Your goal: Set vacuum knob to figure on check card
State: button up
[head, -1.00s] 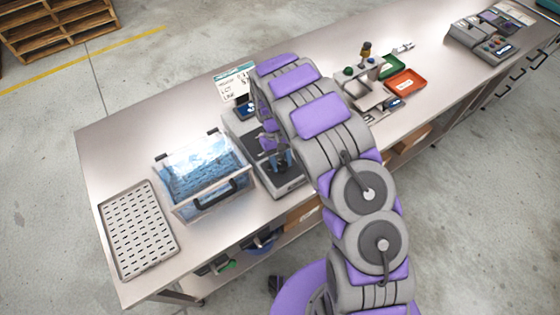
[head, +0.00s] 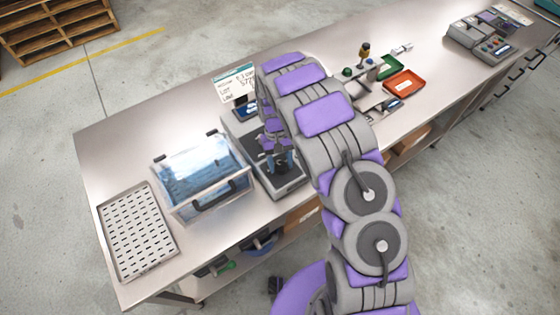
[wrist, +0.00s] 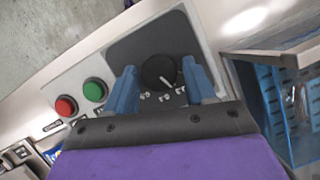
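The vacuum knob (wrist: 159,71) is round and black with a white pointer line, on a dark grey panel (wrist: 125,47) of the sealing machine. In the wrist view its pointer is toward the lower right, toward the printed figures, which are too small to read. My gripper (wrist: 163,88) is open, with one blue finger on each side of the knob; I cannot tell whether either touches it. In the head view my gripper (head: 280,158) is over the machine (head: 262,150) and hides the knob. The check card (head: 236,84) stands behind the machine; its handwriting is only partly legible.
A red button (wrist: 66,105) and a green button (wrist: 95,91) are left of the knob. A clear bin (head: 165,194) with blue contents stands close beside the machine. A perforated tray (head: 137,268) lies at far left. A red tray (head: 405,83) is on the right.

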jog(key=shift+o, duration=1)
jog(key=shift+w+r, duration=0.1)
jog(key=v, duration=1.7)
jog(key=shift+p, duration=0.3)
